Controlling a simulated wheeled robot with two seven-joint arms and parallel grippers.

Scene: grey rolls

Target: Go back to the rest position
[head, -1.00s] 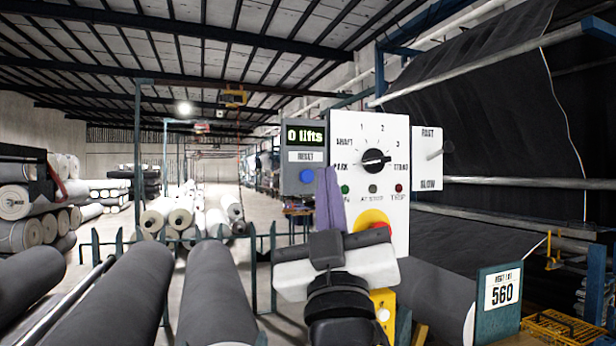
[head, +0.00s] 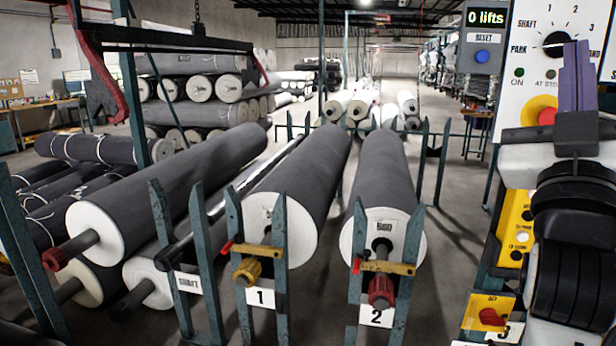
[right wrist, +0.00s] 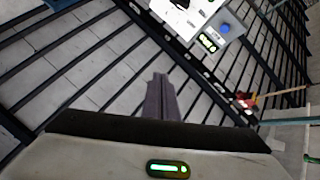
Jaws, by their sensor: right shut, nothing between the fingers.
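My right gripper (head: 577,88) is at the right of the head view, in front of the white control panel (head: 598,40). Its purple-grey fingers point up and are shut with nothing between them. In the right wrist view the shut fingers (right wrist: 161,98) point up toward the roof beams, with the counter box (right wrist: 208,42) beyond them. The panel carries a black selector knob (head: 556,43) and a red button on yellow (head: 545,116), partly hidden by my right wrist. My left gripper is not in view.
Grey rolls lie in stands marked 1 (head: 260,297) and 2 (head: 376,316). A hoist frame (head: 160,46) hangs over stacked rolls at the left. The counter (head: 484,37) reads "0 lifts". A yellow switch box (head: 488,317) is low at the right.

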